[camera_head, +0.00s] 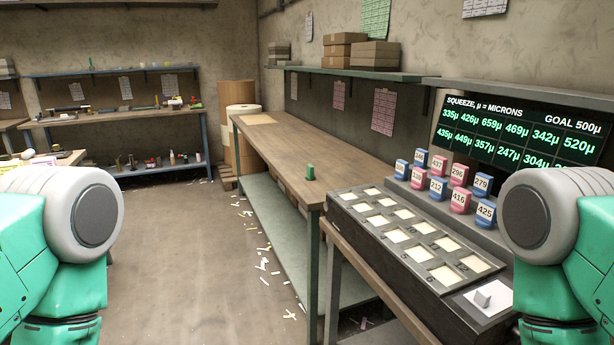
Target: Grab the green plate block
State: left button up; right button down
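A small green block (310,172) stands upright on the wooden top of the long workbench (345,158), close to its near left edge. It is the only green block on that bench and nothing touches it. My left and right arms show only as green and grey links at the left and right picture edges. Neither gripper is in view, so I cannot see where either is relative to the block.
Right of the block is a dark slotted console (408,237) with pale square pads. Numbered blue and pink blocks (460,200) stand behind it, below a black display (520,135) with green readings. The bench top behind the block is mostly clear. Paper scraps (263,264) litter the floor.

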aim_at(310, 177)
jog(key=i+j+z, duration=0.1)
jog(key=z, duration=1.15)
jog(key=i+j+z, duration=0.15)
jog(key=j+z, duration=0.3)
jog(key=j, duration=0.4)
jog(key=j+z, duration=0.45)
jog(key=j, duration=0.45)
jog(key=j+z, duration=0.5)
jog(key=j, duration=0.4)
jog(key=k, duration=0.05)
